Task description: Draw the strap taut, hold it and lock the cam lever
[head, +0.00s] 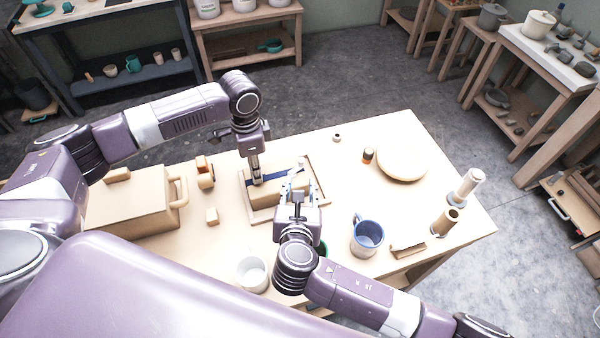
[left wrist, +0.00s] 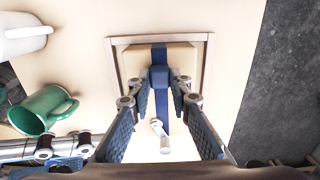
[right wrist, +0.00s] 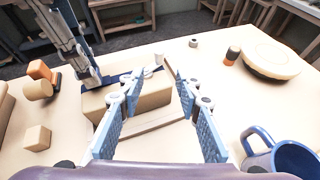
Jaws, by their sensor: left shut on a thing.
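A tan block (head: 268,194) lies in a shallow wooden frame (head: 257,217) on the table. A dark blue strap (left wrist: 159,52) runs across the block. A small white cam lever (left wrist: 158,128) sits on the strap line; it also shows in the right wrist view (right wrist: 148,72). My left gripper (head: 257,181) points down at the left part of the block and is shut on the strap, at a blue tab between its fingertips (left wrist: 159,77). My right gripper (head: 298,193) is open, at the near right side of the block, close to the lever. Its fingers (right wrist: 158,88) stand apart with nothing between them.
A blue mug (head: 367,238), a white mug (head: 252,274) and a mostly hidden green mug (left wrist: 42,110) stand nearby. A cardboard-coloured box (head: 130,208) is at left.

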